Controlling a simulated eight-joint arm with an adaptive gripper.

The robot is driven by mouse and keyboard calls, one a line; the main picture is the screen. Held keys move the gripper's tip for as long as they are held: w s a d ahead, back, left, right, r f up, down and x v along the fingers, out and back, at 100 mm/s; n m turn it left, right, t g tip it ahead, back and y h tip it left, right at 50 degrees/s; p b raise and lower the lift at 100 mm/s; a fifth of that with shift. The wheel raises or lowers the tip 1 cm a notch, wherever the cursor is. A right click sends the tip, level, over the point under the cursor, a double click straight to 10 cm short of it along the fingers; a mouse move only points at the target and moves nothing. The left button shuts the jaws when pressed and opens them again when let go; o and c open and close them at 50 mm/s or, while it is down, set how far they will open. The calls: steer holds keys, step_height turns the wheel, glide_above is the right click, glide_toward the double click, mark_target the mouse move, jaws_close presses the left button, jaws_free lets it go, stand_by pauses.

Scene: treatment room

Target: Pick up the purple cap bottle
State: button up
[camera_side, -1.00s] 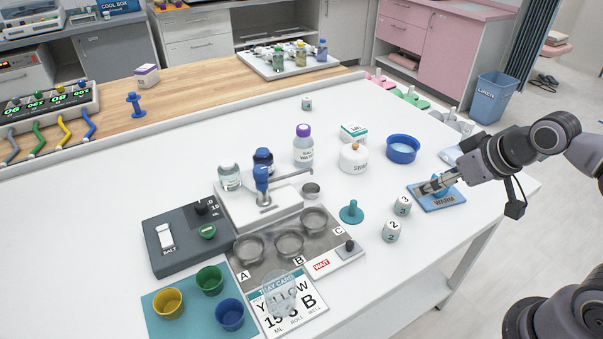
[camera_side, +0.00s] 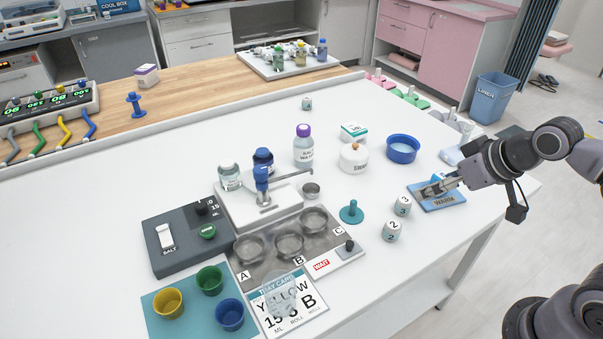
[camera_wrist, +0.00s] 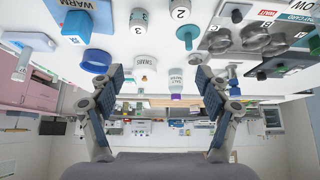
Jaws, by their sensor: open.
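The purple cap bottle (camera_side: 303,148) stands upright on the white table, right of the blue pump dispenser, with a clear body, a white label and a purple cap. It also shows upside down in the wrist view (camera_wrist: 175,84), between my open fingers and well beyond them. My gripper (camera_side: 424,191) is at the right of the table, over the blue WARM pad (camera_side: 452,203), far from the bottle. In the wrist view my gripper (camera_wrist: 160,80) has its two fingers wide apart with nothing between them.
Two numbered cylinders (camera_side: 403,206) and a teal peg (camera_side: 351,212) are nearer the front. A metal tray with wells (camera_side: 270,262) lies left.

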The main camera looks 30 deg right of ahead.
steer(key=shift+o, duration=0.5)
steer(key=shift+r, duration=0.1)
steer(key=w+r, duration=0.3)
steer(key=w, duration=0.3)
steer(key=n+g+y, duration=0.1)
steer(key=n, duration=0.1)
glide_above(303, 149)
steer(key=s+d, duration=0.3)
step_height(303, 149, down, 8)
steer(key=shift+a+x, duration=0.1)
steer(key=shift+x, duration=2.6)
steer(key=shift+a+x, duration=0.15)
steer(key=shift+x, duration=2.6)
